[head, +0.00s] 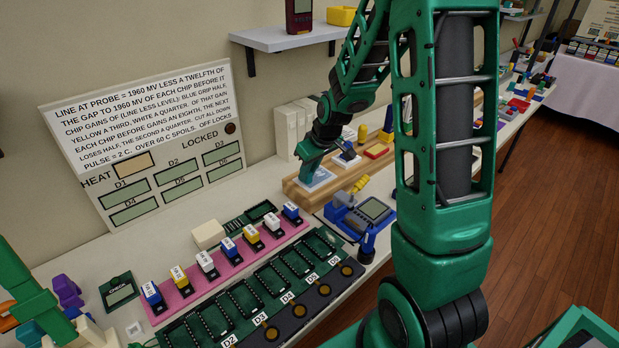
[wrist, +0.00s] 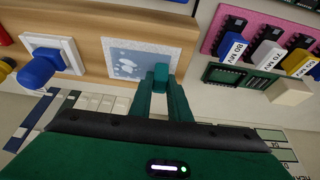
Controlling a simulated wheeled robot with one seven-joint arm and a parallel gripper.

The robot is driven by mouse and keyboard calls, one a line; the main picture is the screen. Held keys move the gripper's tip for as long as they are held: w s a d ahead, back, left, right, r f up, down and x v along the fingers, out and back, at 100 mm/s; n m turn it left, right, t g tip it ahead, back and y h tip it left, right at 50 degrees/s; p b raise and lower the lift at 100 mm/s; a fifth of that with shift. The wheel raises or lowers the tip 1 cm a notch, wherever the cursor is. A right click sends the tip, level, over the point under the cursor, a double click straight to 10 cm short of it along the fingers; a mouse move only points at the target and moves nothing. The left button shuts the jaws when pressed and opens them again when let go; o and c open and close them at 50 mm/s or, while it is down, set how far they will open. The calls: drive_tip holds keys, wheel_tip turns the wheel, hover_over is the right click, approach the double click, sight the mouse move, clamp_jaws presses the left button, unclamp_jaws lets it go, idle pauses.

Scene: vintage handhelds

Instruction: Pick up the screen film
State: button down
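The screen film, which I take to be the pale blue-grey square sheet with white patches (wrist: 125,62), lies on a wooden rack (wrist: 92,28) in the wrist view. A small teal tab (wrist: 161,77) stands at its near right side. My gripper (wrist: 162,80) has its two green fingers close together, one on each side of this tab, and they look shut on it. In the head view my gripper (head: 311,169) points down onto the pale square (head: 318,180) at the left end of the rack. The fingertips are too small to make out there.
On the rack, a white square with a blue knob (wrist: 42,68) sits beside the film. A pink strip (head: 213,273) holds several labelled chips. A blue device (head: 362,213) stands in front of the rack. White upright boxes (head: 284,132) stand behind, under a wall shelf (head: 286,38).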

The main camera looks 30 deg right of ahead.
drive_tip(key=shift+r, duration=0.1)
wheel_tip(320, 180, up, 4)
drive_tip(key=shift+r, duration=0.15)
drive_tip(key=a+r, duration=0.7)
drive_tip(key=a, duration=0.4)
drive_tip(key=shift+w+a+r, duration=0.2)
drive_tip(key=shift+w+a, duration=0.05)
drive_tip(key=shift+a, duration=0.05)
drive_tip(key=shift+r, duration=1.65)
idle(0.5)
wheel_tip(320, 180, up, 5)
drive_tip(key=shift+f, duration=0.1)
idle(0.6)
drive_tip(key=shift+s, duration=0.15)
